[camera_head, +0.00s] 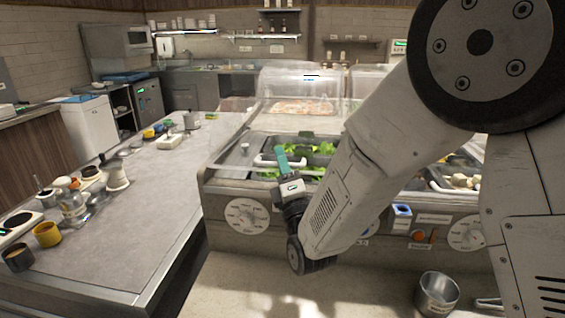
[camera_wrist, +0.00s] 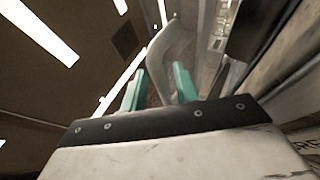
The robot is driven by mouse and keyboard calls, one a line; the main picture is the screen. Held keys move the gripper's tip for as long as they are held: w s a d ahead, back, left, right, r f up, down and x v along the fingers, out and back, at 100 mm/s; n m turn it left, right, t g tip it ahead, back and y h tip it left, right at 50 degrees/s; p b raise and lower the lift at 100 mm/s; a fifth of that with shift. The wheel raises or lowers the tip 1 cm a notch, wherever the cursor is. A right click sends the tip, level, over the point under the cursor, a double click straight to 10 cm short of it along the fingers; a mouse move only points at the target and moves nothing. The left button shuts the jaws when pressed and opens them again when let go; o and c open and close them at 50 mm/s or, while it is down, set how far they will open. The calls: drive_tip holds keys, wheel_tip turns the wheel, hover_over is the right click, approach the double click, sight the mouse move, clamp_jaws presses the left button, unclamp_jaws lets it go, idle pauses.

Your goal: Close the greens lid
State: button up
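The greens (camera_head: 320,148) show as leafy green food in a well at the front of the counter unit. A pale bar handle (camera_head: 265,162) lies at the front of this well, partly behind my gripper. My gripper (camera_head: 281,157) points up at this handle, its teal fingers at the well's front edge. In the wrist view a curved grey handle (camera_wrist: 158,58) passes between the two teal fingers (camera_wrist: 160,85). The fingers stand apart on either side of it, and a firm grip does not show. How the greens lid itself stands is hard to make out.
Clear raised covers (camera_head: 290,80) stand behind the greens well. The control panel with a white dial (camera_head: 246,215) is below it. A metal cup (camera_head: 437,293) stands on the front counter at the right. A long grey worktop (camera_head: 130,215) with jars and cups lies at the left.

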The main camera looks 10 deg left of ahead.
idle(0.3)
drive_tip(key=v, duration=0.7)
drive_tip(key=shift+s+d, duration=0.15)
drive_tip(key=shift+s, duration=0.2)
drive_tip(key=shift+f, duration=0.15)
